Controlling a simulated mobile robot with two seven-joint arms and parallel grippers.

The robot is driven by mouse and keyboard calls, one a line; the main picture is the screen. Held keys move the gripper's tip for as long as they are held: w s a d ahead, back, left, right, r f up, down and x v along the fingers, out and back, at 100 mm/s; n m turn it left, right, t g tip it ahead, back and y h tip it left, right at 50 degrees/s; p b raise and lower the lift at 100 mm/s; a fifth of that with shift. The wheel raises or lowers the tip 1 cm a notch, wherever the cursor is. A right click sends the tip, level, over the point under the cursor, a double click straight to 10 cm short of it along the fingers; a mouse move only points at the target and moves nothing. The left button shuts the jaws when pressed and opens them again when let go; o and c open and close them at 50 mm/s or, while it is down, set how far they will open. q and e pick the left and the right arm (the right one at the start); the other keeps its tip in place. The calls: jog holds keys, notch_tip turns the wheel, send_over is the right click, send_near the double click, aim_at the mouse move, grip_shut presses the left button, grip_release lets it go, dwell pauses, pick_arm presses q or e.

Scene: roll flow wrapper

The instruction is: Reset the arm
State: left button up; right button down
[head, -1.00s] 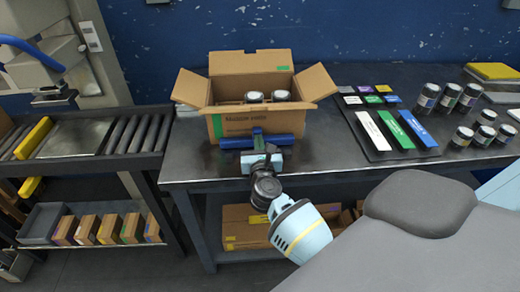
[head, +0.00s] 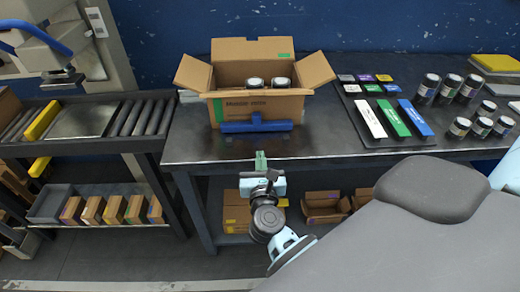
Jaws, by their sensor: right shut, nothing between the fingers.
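My right gripper (head: 261,160) shows in the lower middle of the head view, at the front edge of the table. It is shut and empty, its fingers pointing toward the table. An open cardboard box (head: 226,107) stands on the table beyond it with its flaps spread, and two dark jars with pale lids (head: 279,82) show inside. My left gripper is not in view.
On the dark table (head: 330,151) are white, green and blue strips (head: 394,117), small coloured squares (head: 365,78) and several jars (head: 468,88) at right. A roller conveyor (head: 137,117) stands at left. Small boxes (head: 115,209) lie on a shelf below. The table's front middle is clear.

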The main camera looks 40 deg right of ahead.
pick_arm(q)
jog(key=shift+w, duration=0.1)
pick_arm(e)
jog(key=shift+s+a, duration=0.1)
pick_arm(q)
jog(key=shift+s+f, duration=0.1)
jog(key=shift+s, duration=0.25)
